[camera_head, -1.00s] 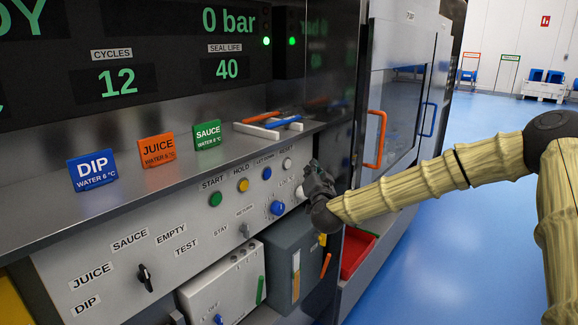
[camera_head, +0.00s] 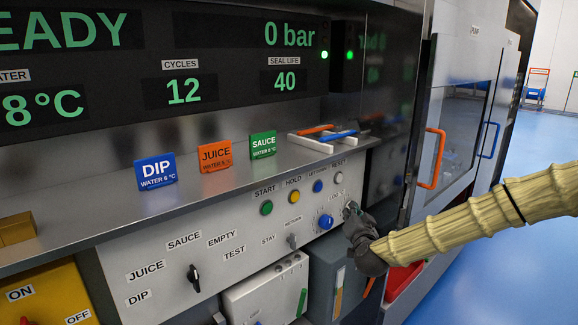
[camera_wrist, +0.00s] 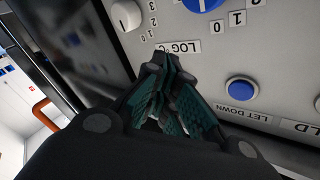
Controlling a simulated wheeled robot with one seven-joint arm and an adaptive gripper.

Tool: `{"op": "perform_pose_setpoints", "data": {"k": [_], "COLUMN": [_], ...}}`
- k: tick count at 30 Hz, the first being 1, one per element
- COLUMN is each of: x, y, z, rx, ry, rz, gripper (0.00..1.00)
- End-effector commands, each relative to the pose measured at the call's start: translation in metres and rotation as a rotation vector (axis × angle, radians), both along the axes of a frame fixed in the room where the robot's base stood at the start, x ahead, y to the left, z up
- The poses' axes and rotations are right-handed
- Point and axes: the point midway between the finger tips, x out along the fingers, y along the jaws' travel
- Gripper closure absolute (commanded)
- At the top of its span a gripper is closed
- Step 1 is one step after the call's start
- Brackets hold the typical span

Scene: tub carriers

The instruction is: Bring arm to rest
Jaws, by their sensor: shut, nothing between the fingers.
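My gripper (camera_head: 352,216) is at the right end of the grey control panel (camera_head: 215,262) in the head view, just right of a blue dial (camera_head: 326,222) and below the RESET label. My arm reaches in from the right edge. In the wrist view the fingers of my gripper (camera_wrist: 158,75) are together, with nothing between them, close to the panel by the LOG label (camera_wrist: 178,47). Whether the fingertips touch the panel I cannot tell. A blue LET DOWN button (camera_wrist: 241,90) and a white knob (camera_wrist: 126,15) show near them.
DIP (camera_head: 155,171), JUICE (camera_head: 215,156) and SAUCE (camera_head: 263,145) signs stand on the ledge above the panel. A white rack (camera_head: 318,143) with orange and blue handles is further right. A door with an orange handle (camera_head: 432,158) stands beyond my gripper. Blue floor (camera_head: 455,290) is open at right.

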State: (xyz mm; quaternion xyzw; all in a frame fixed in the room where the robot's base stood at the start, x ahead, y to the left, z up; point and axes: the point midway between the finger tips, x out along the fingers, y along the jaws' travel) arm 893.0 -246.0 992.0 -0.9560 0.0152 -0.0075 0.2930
Motion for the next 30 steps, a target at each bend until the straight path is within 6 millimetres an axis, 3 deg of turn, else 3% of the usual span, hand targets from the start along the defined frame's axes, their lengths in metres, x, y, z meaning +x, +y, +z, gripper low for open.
{"op": "perform_pose_setpoints", "data": {"k": [1, 6, 11, 15, 20, 24, 30], "x": [-0.01, -0.051, -0.101, -0.153, -0.222, -0.289, -0.393], "y": [0.014, 0.05, 0.075, 0.089, 0.097, 0.095, 0.081], "z": [-0.028, -0.11, -0.185, -0.245, -0.307, -0.352, -0.401], "rx": [-0.015, -0.057, -0.096, -0.132, -0.174, -0.214, -0.274], "ry": [0.051, 0.216, 0.378, 0.524, 0.699, 0.855, 1.092], "rz": [0.03, 0.122, 0.2, 0.261, 0.325, 0.373, 0.428], "gripper": [1.0, 1.0, 1.0, 1.0, 1.0, 1.0, 1.0]}}
